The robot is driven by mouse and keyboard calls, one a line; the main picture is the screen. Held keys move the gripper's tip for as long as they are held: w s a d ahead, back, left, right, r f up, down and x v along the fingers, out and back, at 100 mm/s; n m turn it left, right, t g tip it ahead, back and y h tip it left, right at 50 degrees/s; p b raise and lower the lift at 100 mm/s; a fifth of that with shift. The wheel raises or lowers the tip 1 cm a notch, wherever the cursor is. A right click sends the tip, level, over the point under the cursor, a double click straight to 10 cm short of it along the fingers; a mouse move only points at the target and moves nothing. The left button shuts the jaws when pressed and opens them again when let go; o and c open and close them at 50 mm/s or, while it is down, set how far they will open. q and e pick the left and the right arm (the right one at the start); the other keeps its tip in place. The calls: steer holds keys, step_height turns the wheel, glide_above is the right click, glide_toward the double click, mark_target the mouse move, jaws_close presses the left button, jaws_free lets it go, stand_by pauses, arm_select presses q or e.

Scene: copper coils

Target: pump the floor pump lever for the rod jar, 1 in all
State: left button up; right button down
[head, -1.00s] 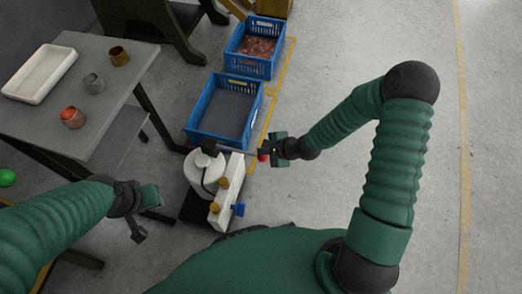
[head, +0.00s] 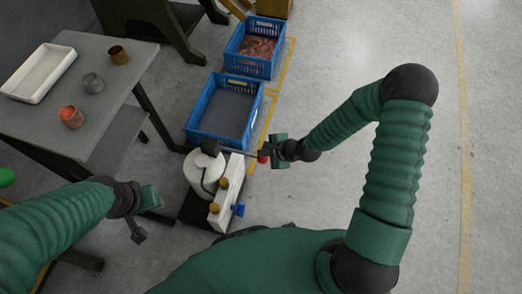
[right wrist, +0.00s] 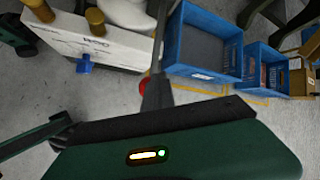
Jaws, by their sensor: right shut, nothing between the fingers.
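The floor pump (head: 228,198) is a white block with brass-coloured knobs and a blue tap, beside a white drum (head: 200,172), on a dark base. A thin dark lever (head: 238,152) with a black end crosses above it; a red knob (head: 263,157) shows near its right end. My right gripper (head: 268,153) is shut beside that knob with nothing held. The right wrist view shows a dark bar (right wrist: 160,45) and the red knob (right wrist: 145,86) close by; contact is unclear. My left gripper (head: 138,233) hangs left of the pump; its jaw state is unclear. I cannot tell which vessel is the rod jar.
Blue crates (head: 192,125) stand behind the pump. A green ball (head: 7,177) is at far left. Floor to the right is clear.

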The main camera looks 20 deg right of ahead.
steer(key=shift+s+d+f+b, duration=0.15)
steer(key=shift+f+b, duration=0.15)
steer(key=shift+f, duration=0.45)
steer(key=shift+s+d+f+b, duration=0.1)
steer(key=shift+f+b, duration=0.2)
steer(key=shift+f, duration=0.45)
stand_by(0.9)
steer(key=shift+r, duration=0.15)
stand_by(0.4)
steer(key=shift+w+a+r+p, duration=0.15)
steer(key=shift+r+p, duration=1)
steer(key=shift+p, duration=0.1)
steer(key=shift+w+a+r+p, duration=0.15)
steer(key=shift+a+r+p, duration=0.05)
steer(key=shift+r+p, duration=1.05)
steer(key=shift+w+a+r+p, duration=0.15)
steer(key=shift+r+p, duration=0.9)
steer(key=shift+p, duration=0.25)
steer(key=r+p, duration=0.5)
steer(key=shift+w+a, duration=0.2)
steer(key=shift+a, duration=0.1)
